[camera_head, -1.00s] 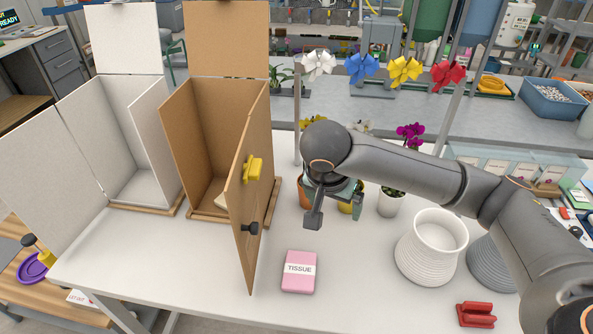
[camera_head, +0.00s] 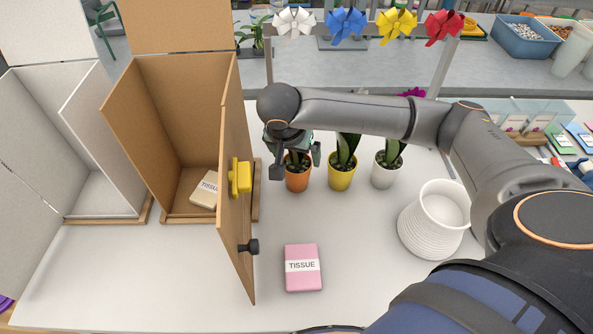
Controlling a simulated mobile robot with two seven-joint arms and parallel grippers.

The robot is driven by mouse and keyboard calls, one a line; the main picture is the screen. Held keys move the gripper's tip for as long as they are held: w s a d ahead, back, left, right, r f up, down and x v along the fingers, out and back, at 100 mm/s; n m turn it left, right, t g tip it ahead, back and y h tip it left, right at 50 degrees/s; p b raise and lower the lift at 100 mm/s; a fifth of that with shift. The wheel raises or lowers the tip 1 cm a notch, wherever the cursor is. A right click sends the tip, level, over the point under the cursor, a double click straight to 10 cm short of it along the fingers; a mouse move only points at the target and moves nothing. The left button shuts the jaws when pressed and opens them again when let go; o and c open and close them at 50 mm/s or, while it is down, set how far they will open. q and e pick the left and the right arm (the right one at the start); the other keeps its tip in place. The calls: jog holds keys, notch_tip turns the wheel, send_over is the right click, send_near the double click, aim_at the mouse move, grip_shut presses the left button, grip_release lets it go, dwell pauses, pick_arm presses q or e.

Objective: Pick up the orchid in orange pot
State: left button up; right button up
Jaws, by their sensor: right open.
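The orchid in the orange pot (camera_head: 298,181) stands on the white table, leftmost in a row of three potted orchids. Its green leaves show just above the rim; its upper part is hidden behind my right arm. My right gripper (camera_head: 296,164) is open over this orchid. One finger appears left of the plant and the other right of it, near the leaves and above the pot's rim. I cannot tell whether the fingers touch it. My left gripper is not in view.
A yellow-pot orchid (camera_head: 342,178) and a white-pot orchid (camera_head: 383,177) stand close to the right. The brown box's open door (camera_head: 236,220) juts forward at left. A pink tissue pack (camera_head: 303,280) lies in front; a white ribbed pot (camera_head: 424,232) stands right. Table between them is clear.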

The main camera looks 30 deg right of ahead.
aim_at(297, 161)
jog(key=x, duration=0.5)
jog(key=shift+w+d+f+p, duration=0.25)
jog(key=shift+w+p, duration=0.05)
jog(key=shift+w, duration=0.1)
jog(key=c, duration=1.4)
